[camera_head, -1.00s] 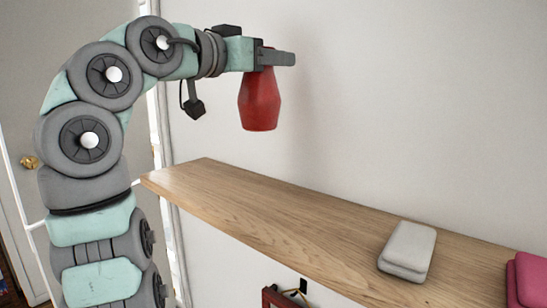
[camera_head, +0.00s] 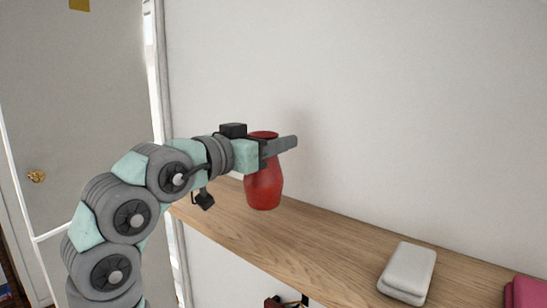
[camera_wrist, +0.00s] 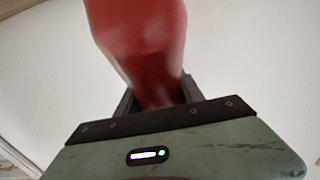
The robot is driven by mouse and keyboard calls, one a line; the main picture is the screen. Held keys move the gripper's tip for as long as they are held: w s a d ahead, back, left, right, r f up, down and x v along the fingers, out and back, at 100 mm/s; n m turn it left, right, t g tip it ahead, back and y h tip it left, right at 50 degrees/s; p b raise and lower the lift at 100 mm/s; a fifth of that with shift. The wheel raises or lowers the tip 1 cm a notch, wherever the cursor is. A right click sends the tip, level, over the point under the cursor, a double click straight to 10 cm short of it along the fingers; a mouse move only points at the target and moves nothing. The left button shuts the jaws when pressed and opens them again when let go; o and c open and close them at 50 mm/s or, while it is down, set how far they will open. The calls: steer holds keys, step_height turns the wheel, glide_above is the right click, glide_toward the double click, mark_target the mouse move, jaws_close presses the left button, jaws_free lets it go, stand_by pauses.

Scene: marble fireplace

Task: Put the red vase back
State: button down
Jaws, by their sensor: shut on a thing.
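The red vase (camera_head: 264,190) is upright in my gripper (camera_head: 280,147), which is shut around its upper part. In the head view the vase shows against the wooden shelf (camera_head: 235,222), near the shelf's left part. Whether its base touches the shelf or hangs just above it I cannot tell. In the wrist view the vase (camera_wrist: 140,40) fills the upper middle between the fingers, and its lower end is out of that frame.
A stack of white folded-looking items (camera_head: 408,270) lies on the shelf to the right. A pink item (camera_head: 525,294) is at the right edge. The shelf between the vase and the white stack is clear. A plain wall stands behind, and a door (camera_head: 75,130) is at the left.

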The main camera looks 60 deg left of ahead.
mark_target(273, 159)
steer(key=shift+f+p, duration=0.5)
steer(key=shift+f, duration=1.3)
steer(key=shift+f, duration=0.2)
steer(key=c, duration=0.7)
jaws_free()
steer(key=shift+r, duration=0.1)
steer(key=shift+s+r, duration=0.1)
steer(key=shift+b+v, duration=1.85)
steer(key=shift+v, duration=4.05)
steer(key=shift+a, duration=0.1)
